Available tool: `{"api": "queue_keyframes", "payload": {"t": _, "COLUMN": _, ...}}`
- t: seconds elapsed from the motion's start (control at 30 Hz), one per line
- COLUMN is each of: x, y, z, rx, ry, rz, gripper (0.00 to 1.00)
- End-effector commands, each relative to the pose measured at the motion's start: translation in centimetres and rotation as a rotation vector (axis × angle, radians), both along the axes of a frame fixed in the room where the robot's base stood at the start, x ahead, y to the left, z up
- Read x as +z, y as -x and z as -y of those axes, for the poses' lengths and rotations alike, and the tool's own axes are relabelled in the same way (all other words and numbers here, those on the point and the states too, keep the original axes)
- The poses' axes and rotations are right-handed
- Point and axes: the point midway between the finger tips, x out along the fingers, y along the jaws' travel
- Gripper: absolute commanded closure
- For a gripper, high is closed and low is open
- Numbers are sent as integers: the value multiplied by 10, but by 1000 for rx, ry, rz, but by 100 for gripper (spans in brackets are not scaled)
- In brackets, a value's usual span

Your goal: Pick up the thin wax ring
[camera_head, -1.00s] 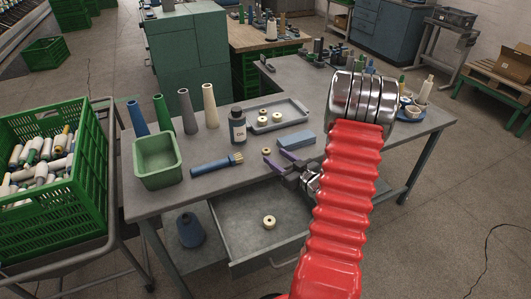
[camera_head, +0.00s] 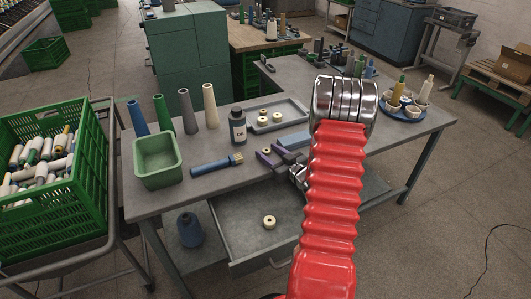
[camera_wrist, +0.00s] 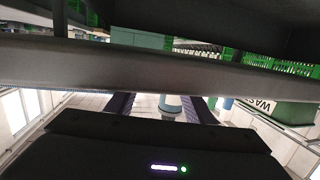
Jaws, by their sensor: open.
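A small tan ring (camera_head: 266,150) lies on the bench near the front edge, partly hidden at my fingertips; it looks like the thin wax ring, but its thickness is hard to judge. Other pale rings lie in the grey tray (camera_head: 300,119), and one cream ring (camera_head: 269,222) lies in the open drawer.
A blue block (camera_head: 295,140) lies just behind my gripper. A blue-handled brush (camera_head: 210,166), a green bin (camera_head: 158,160) and a dark bottle (camera_head: 238,126) stand or lie to the left. The open drawer (camera_head: 240,235) juts out below the bench.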

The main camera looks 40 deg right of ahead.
Motion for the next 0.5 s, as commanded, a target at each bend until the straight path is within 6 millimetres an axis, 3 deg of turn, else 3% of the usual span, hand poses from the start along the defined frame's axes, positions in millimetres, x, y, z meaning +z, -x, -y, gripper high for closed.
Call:
{"api": "queue_keyframes", "payload": {"t": 0.3, "x": 0, "y": 0, "z": 0, "rx": 0, "ry": 0, "rz": 0, "gripper": 53}}
{"api": "queue_keyframes", "payload": {"t": 0.5, "x": 0, "y": 0, "z": 0, "rx": 0, "ry": 0, "rz": 0, "gripper": 67}}
